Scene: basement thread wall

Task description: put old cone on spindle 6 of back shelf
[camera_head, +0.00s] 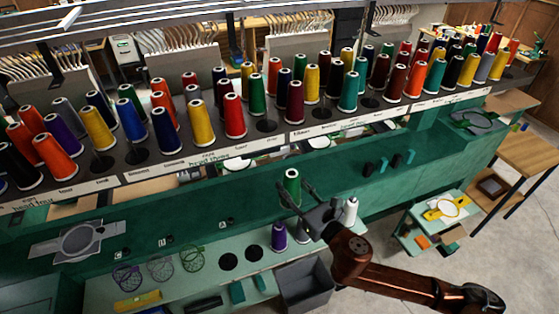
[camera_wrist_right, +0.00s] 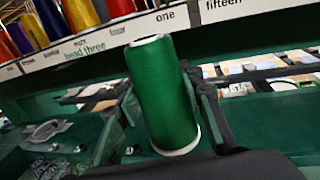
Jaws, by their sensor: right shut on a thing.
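A green cone (camera_head: 291,187) of thread is upright in my right gripper (camera_head: 297,193), which is shut on it above the green counter. In the right wrist view the green cone (camera_wrist_right: 163,95) stands between the two fingers, its pale base rim showing below. The back shelf (camera_head: 215,160) is a long rack with rows of coloured cones and a white label strip. Bare spindles with dark discs show among them, such as one bare spindle (camera_head: 266,126) right of a red cone. I cannot read which spindle is number 6. My left gripper is not in view.
The lower green counter holds a purple cone (camera_head: 279,237), a white cone (camera_head: 350,211) and wire baskets (camera_head: 160,268). A grey bin (camera_head: 304,285) stands in front. The air between counter and shelf looks clear.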

